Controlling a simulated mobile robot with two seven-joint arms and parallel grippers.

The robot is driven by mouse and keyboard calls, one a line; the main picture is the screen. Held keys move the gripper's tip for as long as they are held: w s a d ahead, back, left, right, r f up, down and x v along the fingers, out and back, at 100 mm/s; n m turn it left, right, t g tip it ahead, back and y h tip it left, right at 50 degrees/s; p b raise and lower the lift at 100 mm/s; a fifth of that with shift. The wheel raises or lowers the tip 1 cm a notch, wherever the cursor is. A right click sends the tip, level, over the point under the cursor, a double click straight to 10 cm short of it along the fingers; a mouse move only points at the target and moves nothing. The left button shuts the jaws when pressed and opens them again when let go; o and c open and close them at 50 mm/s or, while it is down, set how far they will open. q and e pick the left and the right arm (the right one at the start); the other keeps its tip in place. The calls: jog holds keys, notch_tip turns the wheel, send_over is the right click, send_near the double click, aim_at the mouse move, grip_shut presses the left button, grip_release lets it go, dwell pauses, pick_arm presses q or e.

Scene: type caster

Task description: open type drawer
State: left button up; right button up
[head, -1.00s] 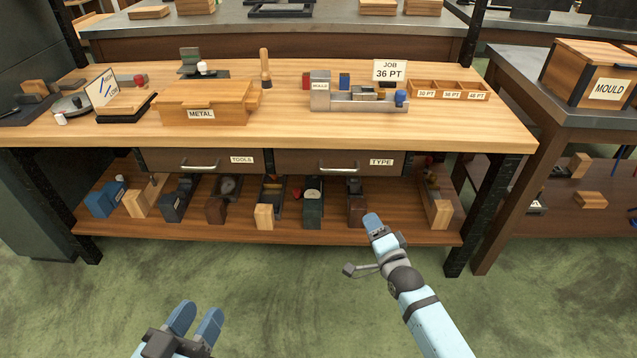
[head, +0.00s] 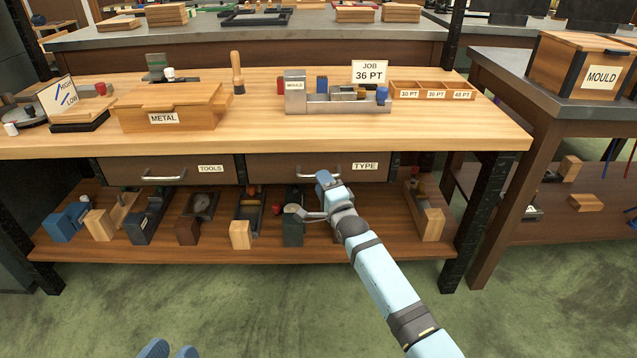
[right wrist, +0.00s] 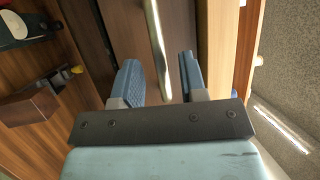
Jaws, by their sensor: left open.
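The type drawer (head: 275,168), with a dark brown front and a TYPE label (head: 365,166), is closed under the wooden bench top. Its metal bar handle (right wrist: 157,40) runs lengthwise in the right wrist view; in the head view my gripper partly hides it. My right gripper (head: 325,181) is at the handle. In the right wrist view its two blue fingers (right wrist: 158,72) are apart, with the handle showing in the gap between them. I cannot tell whether they touch it. My left gripper (head: 169,350) is open and empty, low at the bottom edge of the head view.
A closed tools drawer (head: 120,172) sits left of the type drawer. A lower shelf (head: 345,248) holds several blocks and tools beneath. On the bench stand the METAL box (head: 165,120), a metal composing device (head: 345,106) and a compartment tray (head: 435,86). Green floor in front is clear.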

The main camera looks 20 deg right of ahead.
pick_arm(q)
jog(key=shift+w+a+m+t+b, duration=0.2)
jog(key=shift+w+m+t+b, duration=0.1)
jog(key=shift+m+b, duration=0.1)
pick_arm(e)
jog(key=shift+x, duration=1.55)
jog(key=shift+c, duration=0.2)
grip_shut()
